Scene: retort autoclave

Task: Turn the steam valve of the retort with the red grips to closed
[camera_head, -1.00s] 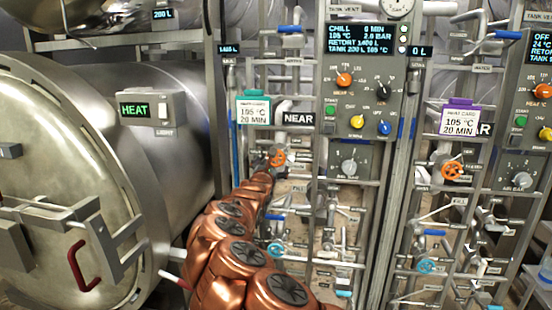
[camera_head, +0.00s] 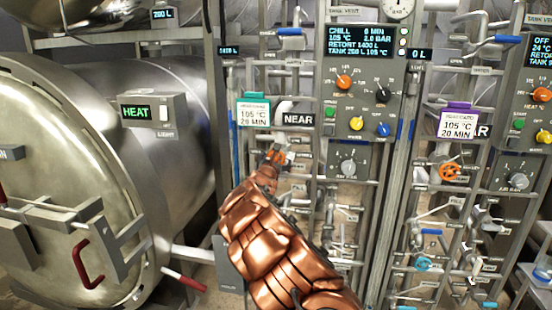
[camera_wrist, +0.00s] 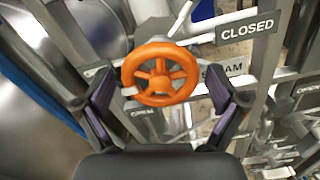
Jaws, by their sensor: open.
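The retort with a red grip (camera_head: 87,264) on its door stands at the left in the head view. An orange handwheel (camera_head: 275,157) on the pipework right of it is partly hidden by my arm. In the wrist view the orange wheel (camera_wrist: 160,73) is close ahead, beside a STEAM label.
A second orange wheel (camera_head: 451,172) sits on the right-hand pipework. A control panel (camera_head: 363,100) with coloured knobs is right of the near wheel. A lever with a red end (camera_head: 184,280) sticks out low beside the retort. Pipes and rails crowd around the wheel.

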